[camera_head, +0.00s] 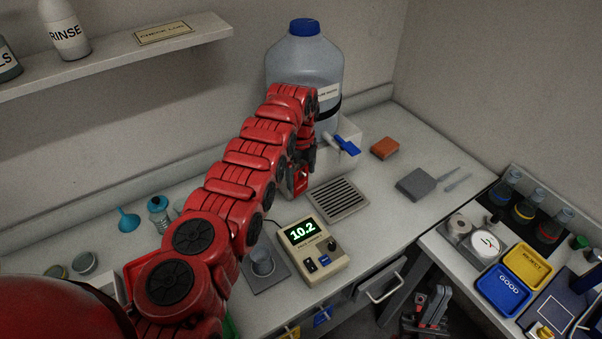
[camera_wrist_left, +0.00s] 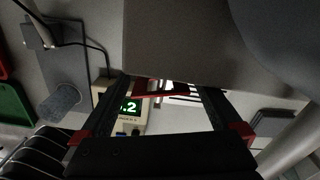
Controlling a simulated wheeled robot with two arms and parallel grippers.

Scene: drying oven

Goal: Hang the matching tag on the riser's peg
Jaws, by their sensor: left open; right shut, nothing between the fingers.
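A pale riser (camera_head: 352,158) stands at the back under a large blue-capped bottle. My left gripper (camera_head: 303,177) is at the riser's front left, its arm reaching across the counter. In the left wrist view, the left gripper (camera_wrist_left: 165,115) is open, with the riser's face close ahead. A red flat piece (camera_wrist_left: 160,90) shows between its fingers; it looks like a tag, but whether it hangs on a peg is unclear. The peg is hidden. A blue tag (camera_head: 322,316) and a yellow tag (camera_head: 290,333) hang at the counter's front edge. My right gripper (camera_head: 430,312) is low beyond that edge, shut and empty.
The bottle (camera_head: 304,65) has a blue tap (camera_head: 347,145) at its right. The counter right of the grille is mostly clear. Blue and yellow trays stand far right.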

